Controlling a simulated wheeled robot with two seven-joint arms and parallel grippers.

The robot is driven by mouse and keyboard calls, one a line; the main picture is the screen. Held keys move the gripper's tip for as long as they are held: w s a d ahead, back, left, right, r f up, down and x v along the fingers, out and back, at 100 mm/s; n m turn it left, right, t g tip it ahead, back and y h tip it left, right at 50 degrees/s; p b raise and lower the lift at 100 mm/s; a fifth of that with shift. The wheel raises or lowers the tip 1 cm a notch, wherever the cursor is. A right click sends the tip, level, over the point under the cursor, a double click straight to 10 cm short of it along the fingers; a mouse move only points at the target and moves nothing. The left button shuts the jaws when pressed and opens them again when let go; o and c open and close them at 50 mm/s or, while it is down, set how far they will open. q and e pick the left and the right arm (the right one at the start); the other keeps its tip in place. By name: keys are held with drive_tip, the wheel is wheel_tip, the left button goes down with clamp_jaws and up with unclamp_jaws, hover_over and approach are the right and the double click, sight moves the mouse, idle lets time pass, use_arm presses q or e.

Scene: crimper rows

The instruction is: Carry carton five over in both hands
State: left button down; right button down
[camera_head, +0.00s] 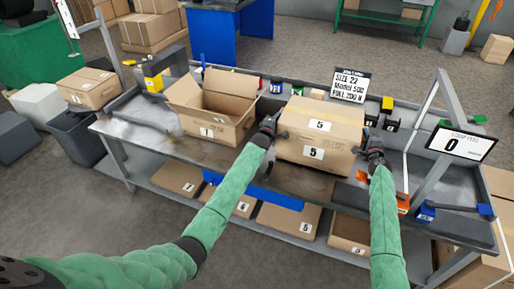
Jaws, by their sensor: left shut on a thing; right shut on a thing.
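Carton five (314,135), a closed brown box marked 5 on its top and front, is at the middle right of the workbench in the head view. My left gripper (268,127) is shut on its left side. My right gripper (368,146) is shut on its right side. The carton looks roughly level; I cannot tell whether its base touches the bench. The finger contacts are small and partly hidden.
An open carton marked 1 (213,108) stands just left on the workbench (150,136). Behind carton five is a sign (350,86). A display reading 0 (461,143) and small bins are at the right. More cartons lie on the shelf below.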

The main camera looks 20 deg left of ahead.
use_arm(q)
drive_tip(key=shift+f+b, duration=0.4)
drive_tip(key=shift+b, duration=0.15)
use_arm(e)
drive_tip(key=shift+f, duration=0.4)
use_arm(q)
drive_tip(key=c, duration=1.6)
unclamp_jaws()
drive_tip(key=shift+a+f, duration=0.1)
drive_tip(key=shift+c, duration=0.2)
use_arm(e)
drive_tip(key=c, duration=1.6)
unclamp_jaws()
drive_tip(key=shift+f, duration=0.1)
drive_tip(key=shift+c, duration=0.2)
use_arm(q)
drive_tip(key=shift+o, duration=0.8)
drive_tip(key=shift+s, duration=0.15)
use_arm(e)
drive_tip(key=shift+o, duration=0.8)
drive_tip(key=shift+s, duration=0.15)
use_arm(q)
drive_tip(key=o, duration=0.8)
drive_tip(key=s+a, duration=0.1)
drive_tip(key=s, duration=1)
drive_tip(key=shift+s+a, duration=0.2)
drive_tip(key=shift+s, duration=0.2)
use_arm(e)
drive_tip(key=shift+o, duration=0.5)
